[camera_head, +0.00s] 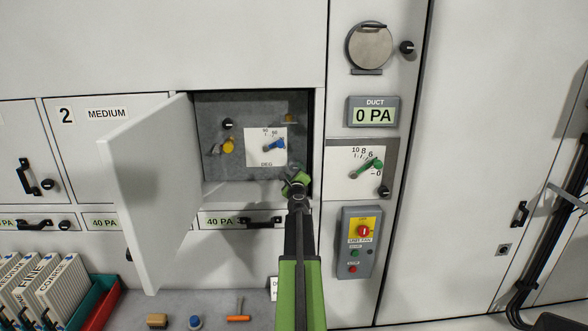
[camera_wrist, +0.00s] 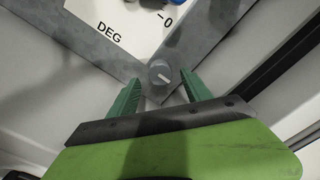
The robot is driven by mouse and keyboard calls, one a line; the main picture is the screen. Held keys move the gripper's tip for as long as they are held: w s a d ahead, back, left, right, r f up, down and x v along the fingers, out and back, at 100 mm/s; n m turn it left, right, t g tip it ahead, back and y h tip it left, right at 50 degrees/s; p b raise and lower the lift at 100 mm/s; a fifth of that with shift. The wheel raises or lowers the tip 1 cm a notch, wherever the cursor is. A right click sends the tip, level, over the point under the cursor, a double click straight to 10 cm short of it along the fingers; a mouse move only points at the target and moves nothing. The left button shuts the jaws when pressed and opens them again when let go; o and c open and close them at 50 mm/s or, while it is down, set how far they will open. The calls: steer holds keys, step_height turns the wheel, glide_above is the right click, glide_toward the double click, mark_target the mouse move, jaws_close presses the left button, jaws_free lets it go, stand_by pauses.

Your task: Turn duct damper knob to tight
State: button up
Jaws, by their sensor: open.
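A round grey knob (camera_wrist: 161,72) with a white line shows in the wrist view, on a grey plate below the DEG dial. It carries no readable label, so I cannot confirm that it is the duct damper knob. My gripper (camera_wrist: 161,80) is open, with one green finger on each side of this knob. I cannot tell whether the fingers touch it. In the head view my gripper (camera_head: 296,181) reaches the lower right of the open compartment and hides most of that corner. The DEG dial (camera_head: 266,146) there has a blue pointer.
The open white door (camera_head: 152,190) stands out left of the compartment (camera_head: 216,110). Right of it are a green-lever dial (camera_head: 345,183), a DUCT display (camera_head: 374,115) reading 0 PA and a switch box (camera_head: 352,262). Loose items lie on the shelf below.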

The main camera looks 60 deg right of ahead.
steer(key=v, duration=1.2)
steer(key=shift+a, duration=0.15)
